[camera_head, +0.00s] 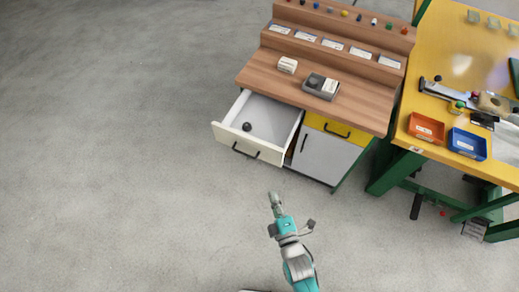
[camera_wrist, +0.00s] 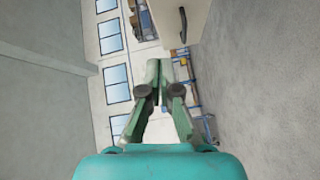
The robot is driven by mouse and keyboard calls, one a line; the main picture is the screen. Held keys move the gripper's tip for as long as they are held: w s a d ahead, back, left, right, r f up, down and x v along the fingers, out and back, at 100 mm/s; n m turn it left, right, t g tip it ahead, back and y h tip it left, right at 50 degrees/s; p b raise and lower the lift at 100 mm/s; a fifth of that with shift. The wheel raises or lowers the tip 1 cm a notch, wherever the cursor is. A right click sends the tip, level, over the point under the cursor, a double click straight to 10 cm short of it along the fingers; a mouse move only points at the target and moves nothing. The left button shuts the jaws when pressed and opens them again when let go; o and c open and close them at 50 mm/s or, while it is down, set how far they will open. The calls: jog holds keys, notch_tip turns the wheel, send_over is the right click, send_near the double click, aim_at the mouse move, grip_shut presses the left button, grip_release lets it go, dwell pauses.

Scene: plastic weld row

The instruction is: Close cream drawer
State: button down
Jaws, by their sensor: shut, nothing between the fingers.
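The cream drawer (camera_head: 238,149) is pulled out at the left end of the wooden desk in the head view. Its front has a dark bar handle, and a small dark round object (camera_head: 247,126) lies inside. My gripper (camera_head: 273,195) is shut and empty, in front of the desk and apart from the drawer. In the wrist view my gripper (camera_wrist: 159,64) shows with its fingertips together. A cream panel with a dark handle (camera_wrist: 183,25) shows at the top of the wrist view, likely the drawer front.
The wooden desk (camera_head: 262,75) holds a grey device (camera_head: 321,86) and a small cream block (camera_head: 287,65). Beside the open drawer are a yellow drawer (camera_head: 326,128) and a grey cabinet door (camera_head: 322,157). A yellow workbench (camera_head: 440,60) stands at right. The floor at left is clear.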

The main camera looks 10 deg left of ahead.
jog(key=w+a+n+y, duration=0.1)
jog(key=w+a+n, duration=0.2)
jog(key=w+a, duration=0.15)
send_near(252, 142)
jog(key=w+a, duration=0.2)
jog(key=a, duration=0.2)
jog(key=shift+w+d+r, duration=0.1)
jog(key=shift+w+d, duration=0.15)
jog(key=shift+w, duration=0.35)
jog(key=shift+w+d, duration=0.2)
jog(key=shift+w, duration=0.4)
jog(key=shift+w+d+r, duration=0.1)
jog(key=shift+w+d, duration=0.15)
jog(key=shift+w, duration=0.35)
